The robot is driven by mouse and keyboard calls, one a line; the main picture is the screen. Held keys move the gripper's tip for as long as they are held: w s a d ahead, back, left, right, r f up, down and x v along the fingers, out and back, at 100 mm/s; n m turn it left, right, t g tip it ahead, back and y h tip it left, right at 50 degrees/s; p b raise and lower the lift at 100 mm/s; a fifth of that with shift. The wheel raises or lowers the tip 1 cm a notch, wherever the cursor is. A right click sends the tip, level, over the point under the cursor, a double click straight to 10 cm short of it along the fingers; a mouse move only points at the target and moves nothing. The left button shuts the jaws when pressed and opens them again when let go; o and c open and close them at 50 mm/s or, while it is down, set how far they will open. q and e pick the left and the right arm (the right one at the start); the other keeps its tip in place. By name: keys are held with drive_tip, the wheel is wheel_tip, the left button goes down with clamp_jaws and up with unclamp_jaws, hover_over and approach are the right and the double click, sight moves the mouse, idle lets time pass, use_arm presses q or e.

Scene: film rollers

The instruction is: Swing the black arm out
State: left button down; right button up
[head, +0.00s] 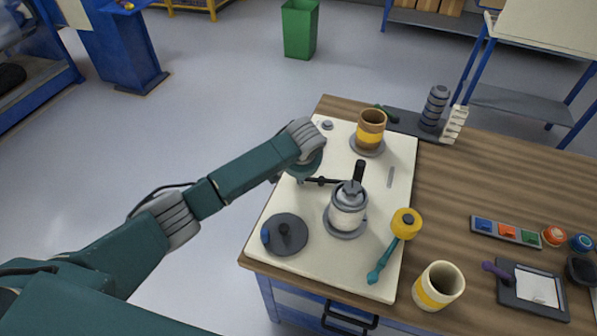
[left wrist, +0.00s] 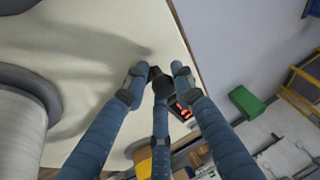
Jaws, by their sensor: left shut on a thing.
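The black arm (head: 322,181) is a thin dark bar low over the cream board (head: 285,205) in the head view, left of the grey-capped white roller (head: 347,208). My left gripper (head: 305,177) is over its left end, and the wrist mostly hides the fingers. In the left wrist view, the blue fingers of the left gripper (left wrist: 158,78) are closed around a small black piece (left wrist: 155,88), which seems to be the end of the black arm. The white roller also shows at the left edge of that view (left wrist: 15,130). My right gripper is in neither view.
A dark disc with a knob (head: 284,235) lies at the board's front left. A brown and yellow cup (head: 370,130) stands behind, and a teal-handled yellow tool (head: 405,224) lies at the right. A cream cup (head: 437,286) stands near the table's front edge.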

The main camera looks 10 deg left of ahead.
use_arm(q)
drive_tip(key=shift+w+a+r, duration=0.1)
drive_tip(key=shift+a+r, duration=0.05)
idle(0.7)
drive_tip(key=c, duration=1.7)
unclamp_jaws()
drive_tip(key=shift+o, duration=0.8)
drive_tip(key=shift+s+r, duration=0.15)
drive_tip(key=shift+s, duration=0.05)
drive_tip(key=v, duration=1.1)
drive_tip(key=shift+s+r, duration=0.15)
drive_tip(key=shift+r, duration=0.1)
